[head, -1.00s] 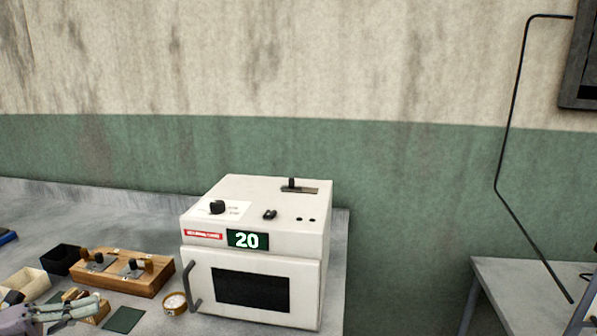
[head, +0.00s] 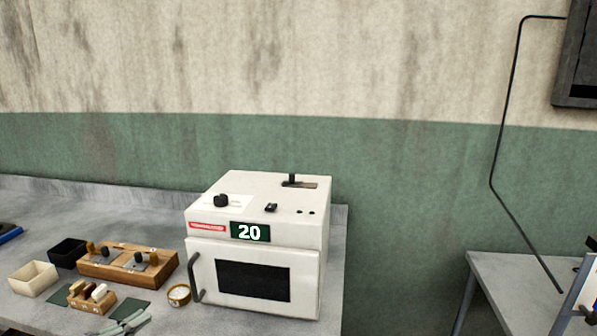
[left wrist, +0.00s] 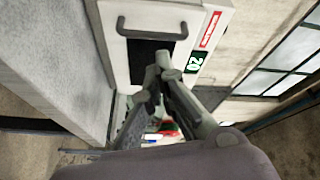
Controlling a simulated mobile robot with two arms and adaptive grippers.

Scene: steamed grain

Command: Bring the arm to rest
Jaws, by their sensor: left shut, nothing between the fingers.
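My left gripper (head: 126,325) shows only in part at the bottom edge of the head view, in front of the small wooden block and the green mat. In the left wrist view its fingers (left wrist: 162,68) come together at the tips, with nothing between them. Behind them stands the white oven (left wrist: 140,60), seen on its side, with its handle and dark window. In the head view the oven (head: 310,255) has its door shut and its display reads 20. My right gripper is not seen.
Left of the oven lie a round gauge (head: 178,294), a long wooden rack (head: 100,271), a small wooden block (head: 94,305), a black box (head: 68,250) and a cream box (head: 34,280). Another grey table (head: 520,275) stands at the right, beyond a gap.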

